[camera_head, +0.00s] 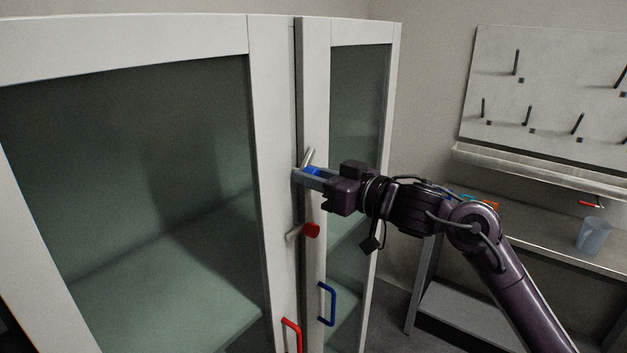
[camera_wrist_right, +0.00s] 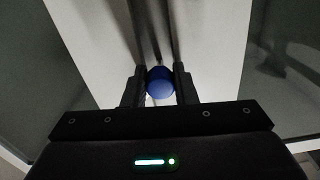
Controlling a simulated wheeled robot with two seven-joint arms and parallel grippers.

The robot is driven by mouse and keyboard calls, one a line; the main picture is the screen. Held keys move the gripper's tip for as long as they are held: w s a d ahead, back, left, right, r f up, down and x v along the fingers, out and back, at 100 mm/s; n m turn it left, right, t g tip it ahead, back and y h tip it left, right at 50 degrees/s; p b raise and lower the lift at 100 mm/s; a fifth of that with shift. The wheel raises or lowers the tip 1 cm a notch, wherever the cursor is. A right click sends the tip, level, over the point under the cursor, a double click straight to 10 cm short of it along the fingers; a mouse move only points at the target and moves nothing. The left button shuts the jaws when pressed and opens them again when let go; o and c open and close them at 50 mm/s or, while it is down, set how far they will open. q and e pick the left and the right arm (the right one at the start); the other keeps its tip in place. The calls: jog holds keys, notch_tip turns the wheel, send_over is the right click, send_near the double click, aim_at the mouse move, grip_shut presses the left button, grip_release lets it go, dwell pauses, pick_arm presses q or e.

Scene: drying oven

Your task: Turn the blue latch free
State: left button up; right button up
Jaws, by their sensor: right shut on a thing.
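The blue latch (camera_head: 312,171) sits high on the narrow right door of the white cabinet, with a metal bar (camera_head: 309,156) slanting up beside it. My right gripper (camera_head: 304,175) reaches in from the right and is shut on the blue latch. In the right wrist view the blue round knob (camera_wrist_right: 160,82) of the latch sits between the two dark fingers of my right gripper (camera_wrist_right: 159,88). The fingers partly hide the latch in the head view. My left gripper is not in view.
A red latch (camera_head: 311,230) sits just below, with a blue handle (camera_head: 327,304) and a red handle (camera_head: 291,334) lower on the doors. A bench (camera_head: 530,232) with a clear cup (camera_head: 592,236) stands at right under a pegboard (camera_head: 550,95).

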jog(key=n+b, duration=0.2)
jog(key=n, duration=0.3)
jog(key=shift+r+n, duration=0.15)
jog(key=shift+n, duration=0.15)
jog(key=shift+w+d+r+n+b, duration=0.1)
jog(key=shift+n+b, duration=1.2)
jog(key=shift+n, duration=0.9)
jog(key=o, duration=1)
